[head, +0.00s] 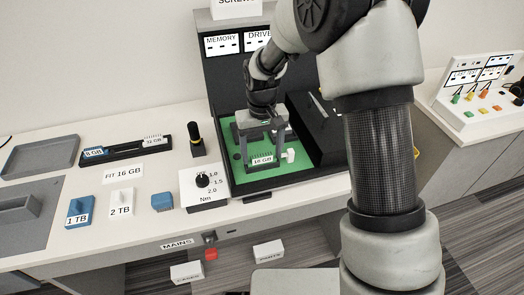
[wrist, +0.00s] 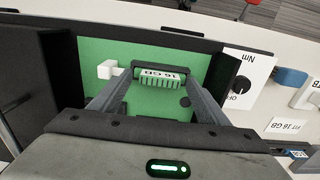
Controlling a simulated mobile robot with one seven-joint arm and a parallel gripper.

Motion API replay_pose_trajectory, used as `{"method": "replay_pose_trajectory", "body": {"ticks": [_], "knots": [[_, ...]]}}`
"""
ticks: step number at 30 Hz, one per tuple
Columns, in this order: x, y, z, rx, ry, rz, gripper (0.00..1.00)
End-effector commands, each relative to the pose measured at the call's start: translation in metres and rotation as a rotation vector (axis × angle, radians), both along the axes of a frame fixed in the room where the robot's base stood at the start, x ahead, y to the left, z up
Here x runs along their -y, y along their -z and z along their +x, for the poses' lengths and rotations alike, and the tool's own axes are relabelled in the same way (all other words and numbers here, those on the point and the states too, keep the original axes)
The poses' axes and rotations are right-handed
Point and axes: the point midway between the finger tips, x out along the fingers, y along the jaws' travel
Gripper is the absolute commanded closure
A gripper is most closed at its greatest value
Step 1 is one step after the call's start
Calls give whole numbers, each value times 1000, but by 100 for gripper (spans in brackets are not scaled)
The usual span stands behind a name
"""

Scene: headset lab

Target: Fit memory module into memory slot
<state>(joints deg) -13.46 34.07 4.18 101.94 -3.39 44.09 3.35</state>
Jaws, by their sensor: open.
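The memory module, labelled 16 GB, (head: 262,160) stands on the green board (head: 302,150) inside the dark case. It also shows in the wrist view (wrist: 162,78), at a dark bar that appears to be the memory slot (wrist: 190,72); I cannot tell how deep it sits. My gripper (head: 264,160) is open, with one finger on each side of the module. In the wrist view the fingers (wrist: 158,98) stand apart with gaps beside the module. A small white block (head: 290,155) is on the board right of the module.
A dark tray (head: 125,150) at left holds modules labelled 8 GB (head: 94,153) and 32 GB. A torque dial box (head: 203,187), a black driver with a yellow band (head: 196,138), and drives labelled 1 TB (head: 79,211) and 2 TB (head: 121,203) stand nearby. Case walls surround the board.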

Motion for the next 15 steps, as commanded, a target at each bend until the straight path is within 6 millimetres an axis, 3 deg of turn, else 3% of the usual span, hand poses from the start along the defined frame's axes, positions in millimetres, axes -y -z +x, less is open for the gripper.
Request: {"method": "replay_pose_trajectory", "body": {"ticks": [5,15], "knots": [[0,-22,1,5,0,1,30],[0,-94,1,4,0,2,30]]}}
